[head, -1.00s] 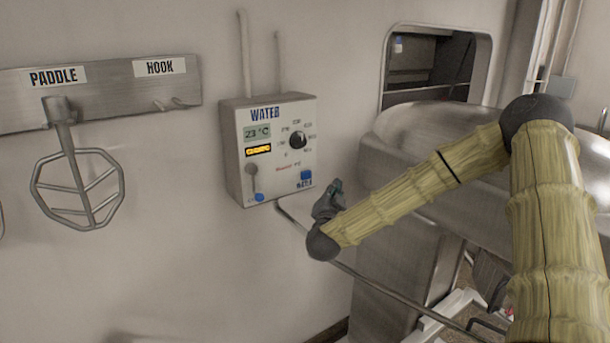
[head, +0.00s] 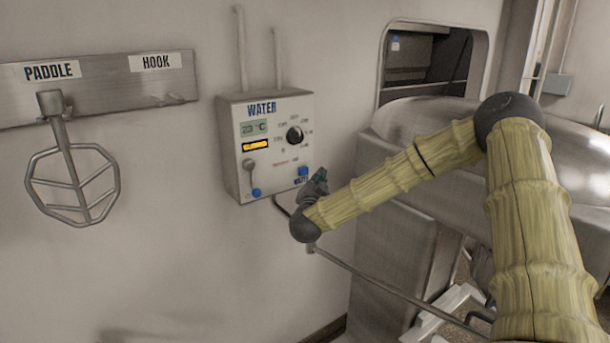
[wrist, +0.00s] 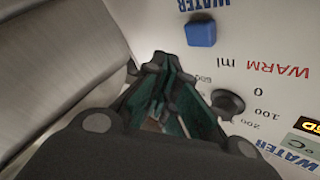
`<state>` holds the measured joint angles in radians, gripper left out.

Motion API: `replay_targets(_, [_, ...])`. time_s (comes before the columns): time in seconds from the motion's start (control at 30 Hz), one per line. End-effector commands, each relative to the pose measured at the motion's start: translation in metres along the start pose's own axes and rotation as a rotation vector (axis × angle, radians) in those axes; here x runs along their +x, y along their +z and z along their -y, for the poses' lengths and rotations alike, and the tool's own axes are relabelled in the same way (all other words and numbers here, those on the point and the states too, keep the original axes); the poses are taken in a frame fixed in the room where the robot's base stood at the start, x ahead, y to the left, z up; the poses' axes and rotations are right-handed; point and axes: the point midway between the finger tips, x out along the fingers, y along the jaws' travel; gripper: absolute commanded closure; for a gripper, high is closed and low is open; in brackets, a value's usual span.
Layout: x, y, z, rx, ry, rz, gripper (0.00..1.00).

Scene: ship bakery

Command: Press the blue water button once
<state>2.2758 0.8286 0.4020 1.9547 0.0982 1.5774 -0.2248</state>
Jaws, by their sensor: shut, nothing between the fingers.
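The water box (head: 236,150) is a white panel on the wall with a display, a black dial and a "WATER" label. Its blue water button (head: 303,171) is a small square at the lower right of the panel. It shows large in the wrist view (wrist: 201,31), upper middle. My gripper (head: 320,176) is shut and empty, just right of the button in the head view. In the wrist view the fingertips (wrist: 160,62) are below and left of the button, with a visible gap in the picture. I cannot tell whether they touch the panel.
The black dial (head: 294,134) is above the button, and a second small blue part (head: 256,192) is at the box's lower left. A steel machine (head: 430,125) stands close on the right. A paddle (head: 72,185) hangs from a rack (head: 105,90) at left.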

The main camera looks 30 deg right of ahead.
Motion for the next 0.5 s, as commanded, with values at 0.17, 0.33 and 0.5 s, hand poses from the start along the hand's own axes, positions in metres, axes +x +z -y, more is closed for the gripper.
replay_targets(0.17, [0.012, 0.009, 0.008, 0.0, 0.0, -0.001, 1.0])
replay_targets(0.33, [0.018, 0.014, 0.013, 0.0, 0.0, 0.0, 1.0])
replay_targets(0.5, [0.021, 0.015, 0.015, 0.001, 0.001, 0.0, 1.0])
